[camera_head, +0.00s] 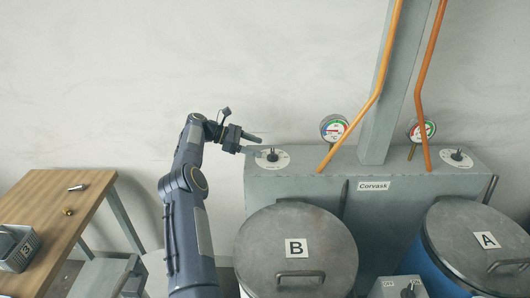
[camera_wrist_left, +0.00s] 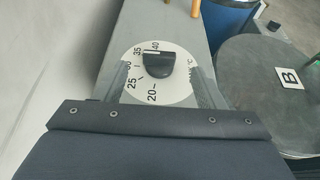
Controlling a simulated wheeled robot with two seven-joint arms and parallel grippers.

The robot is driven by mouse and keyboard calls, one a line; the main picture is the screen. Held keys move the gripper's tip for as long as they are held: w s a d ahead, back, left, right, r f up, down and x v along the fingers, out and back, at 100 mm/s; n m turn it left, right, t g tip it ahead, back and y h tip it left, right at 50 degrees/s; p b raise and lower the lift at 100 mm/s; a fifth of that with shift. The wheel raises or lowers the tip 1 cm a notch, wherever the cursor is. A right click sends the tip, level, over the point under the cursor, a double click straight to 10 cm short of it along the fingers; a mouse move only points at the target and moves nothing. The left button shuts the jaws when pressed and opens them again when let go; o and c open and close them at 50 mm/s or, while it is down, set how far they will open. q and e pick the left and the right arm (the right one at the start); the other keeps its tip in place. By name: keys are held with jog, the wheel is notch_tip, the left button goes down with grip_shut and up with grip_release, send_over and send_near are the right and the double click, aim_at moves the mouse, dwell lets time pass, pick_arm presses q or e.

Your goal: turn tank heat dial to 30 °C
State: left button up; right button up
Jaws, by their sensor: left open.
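The heat dial is a round white plate with a black knob, on top of the grey Corvask unit behind tank B (camera_head: 298,222). In the left wrist view the dial plate (camera_wrist_left: 181,92) shows marks from 20 to 40 around the black knob (camera_wrist_left: 158,65); I cannot tell its exact setting. The knob (camera_head: 272,155) also shows in the head view. My left gripper (camera_head: 252,143) is open just left of the dial. In the left wrist view its fingers (camera_wrist_left: 163,84) appear on either side of the dial, apart from the knob. My right gripper is not in view.
A second dial (camera_head: 457,156) sits on the unit's right, behind tank A (camera_head: 465,225). Two round gauges (camera_head: 334,127) and orange pipes (camera_head: 383,60) rise near a grey post. A wooden table (camera_head: 98,190) with a grey basket (camera_head: 20,255) and small parts stands at left.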

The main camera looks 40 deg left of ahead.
pick_arm(q)
jog(key=shift+v, duration=1.15)
jog(key=w+d+r+m+g, duration=0.2)
jog(key=d+r+m, duration=0.3)
jog(key=d+r, duration=0.55)
jog(key=s+d+r+m+g+y, duration=0.1)
jog(key=s+d+r+m+y, duration=0.1)
jog(key=s+d+m, duration=0.5)
jog(key=s+d+r+m+g+y, duration=0.1)
jog(key=s+d+r+m+y, duration=0.3)
jog(key=d, duration=0.6)
jog(key=s+d+f+m, duration=0.2)
jog(key=s+d+f, duration=0.1)
jog(key=s, duration=0.5)
jog(key=s+d+f+m, duration=0.3)
jog(key=s+f, duration=0.3)
jog(key=s, duration=0.2)
jog(key=s+d+f+m+t, duration=0.1)
jog(key=s+d+f+m, duration=0.2)
jog(key=s+f, duration=0.2)
jog(key=s, duration=0.2)
jog(key=shift+s+d+b, duration=0.4)
